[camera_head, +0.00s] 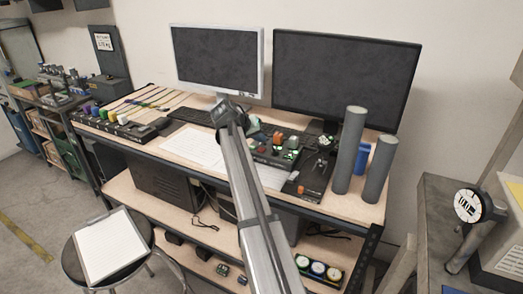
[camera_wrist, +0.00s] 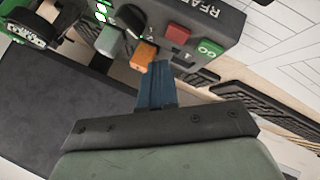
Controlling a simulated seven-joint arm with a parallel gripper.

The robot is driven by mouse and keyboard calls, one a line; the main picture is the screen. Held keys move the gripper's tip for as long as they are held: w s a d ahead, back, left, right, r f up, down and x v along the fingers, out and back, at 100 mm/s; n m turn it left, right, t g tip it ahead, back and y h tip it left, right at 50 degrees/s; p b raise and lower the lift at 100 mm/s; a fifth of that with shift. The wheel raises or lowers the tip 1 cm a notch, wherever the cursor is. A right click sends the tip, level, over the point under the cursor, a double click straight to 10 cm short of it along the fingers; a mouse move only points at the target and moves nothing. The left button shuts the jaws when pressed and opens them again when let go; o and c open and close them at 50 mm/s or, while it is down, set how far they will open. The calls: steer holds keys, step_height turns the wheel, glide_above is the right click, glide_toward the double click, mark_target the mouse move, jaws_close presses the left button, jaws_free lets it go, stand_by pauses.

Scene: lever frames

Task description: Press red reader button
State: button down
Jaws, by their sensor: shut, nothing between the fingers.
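The reader box (camera_wrist: 225,18) is a dark grey panel with partly visible white lettering, upside down at the top of the wrist view. Its red button (camera_wrist: 177,34) sits between an orange block-like control (camera_wrist: 143,55) and a green GO button (camera_wrist: 207,48). My gripper (camera_wrist: 160,68) is shut and empty, its blue fingers pointing at the panel. The tips appear just below the red button, between it and the orange control; I cannot tell whether they touch anything. In the head view my arm partly hides the panel area (camera_head: 272,156) on the desk.
A keyboard (camera_wrist: 270,105) lies nearby. Two monitors (camera_head: 345,75) stand behind, and tall grey cylinders (camera_head: 348,150) stand at the desk's right. A stool (camera_head: 138,232) stands in front.

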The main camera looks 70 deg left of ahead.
mark_target(259, 150)
steer(key=shift+f, duration=0.75)
steer(key=shift+f, duration=0.25)
stand_by(1.4)
steer(key=shift+f, duration=0.15)
steer(key=shift+f, duration=0.4)
stand_by(0.8)
steer(key=shift+r, duration=0.85)
steer(key=shift+r, duration=0.1)
steer(key=shift+r, duration=2.4)
